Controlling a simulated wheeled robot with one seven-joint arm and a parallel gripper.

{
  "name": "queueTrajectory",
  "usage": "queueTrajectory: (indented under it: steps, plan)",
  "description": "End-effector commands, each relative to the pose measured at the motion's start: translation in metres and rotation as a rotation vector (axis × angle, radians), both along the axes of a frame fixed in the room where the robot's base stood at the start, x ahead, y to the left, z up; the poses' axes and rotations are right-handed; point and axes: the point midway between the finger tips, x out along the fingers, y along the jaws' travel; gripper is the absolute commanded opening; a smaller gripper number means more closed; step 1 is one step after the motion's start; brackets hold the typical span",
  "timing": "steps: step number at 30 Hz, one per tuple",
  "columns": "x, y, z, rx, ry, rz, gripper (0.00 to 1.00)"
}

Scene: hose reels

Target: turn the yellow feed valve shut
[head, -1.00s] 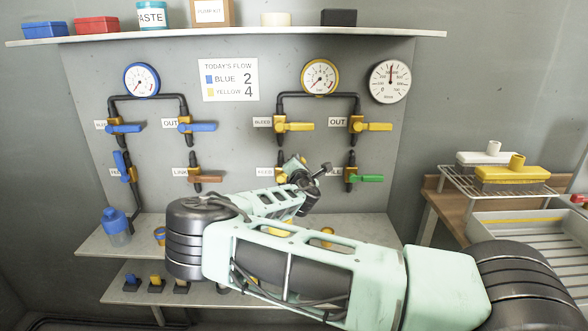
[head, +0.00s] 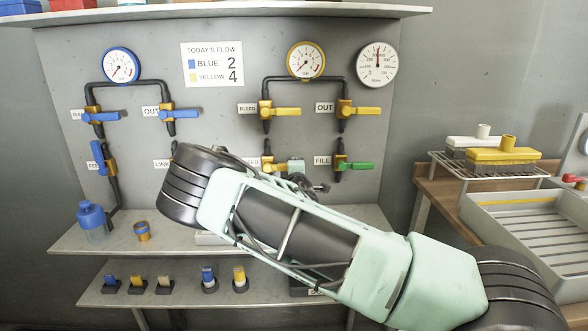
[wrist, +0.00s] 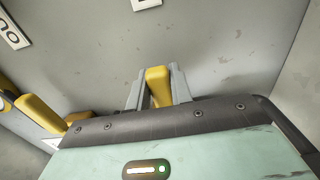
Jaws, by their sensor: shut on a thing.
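The yellow feed valve (head: 267,166) is at the lower left of the yellow pipe loop on the grey panel. My arm and gripper partly hide it, and its label is mostly covered. In the head view, my gripper (head: 296,167) is at its right side. In the wrist view, the two grey fingers of my gripper (wrist: 158,88) are closed on both sides of a yellow valve handle (wrist: 158,80). I cannot tell the handle's exact angle to the pipe.
Yellow bleed (head: 285,112) and out (head: 362,110) handles lie above, pointing right. The green fill handle (head: 358,166) is close on the right. The brown link valve is mostly behind my arm. Shelves with a blue bottle (head: 92,217) are below.

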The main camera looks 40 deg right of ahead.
Motion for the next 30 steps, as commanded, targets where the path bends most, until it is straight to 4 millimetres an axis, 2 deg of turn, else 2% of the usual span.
queueTrajectory:
  steps: [17,18,20,30]
  plan:
    - [-0.0013,-0.0005,-0.0053,0.029,-0.014,-0.003,0.00]
    - [-0.0013,-0.0005,-0.0054,0.030,-0.013,-0.003,0.27]
    - [-0.0012,-0.0006,-0.0052,0.029,-0.014,-0.003,0.44]
    - [-0.0023,0.0016,-0.0037,0.027,-0.016,-0.001,0.44]
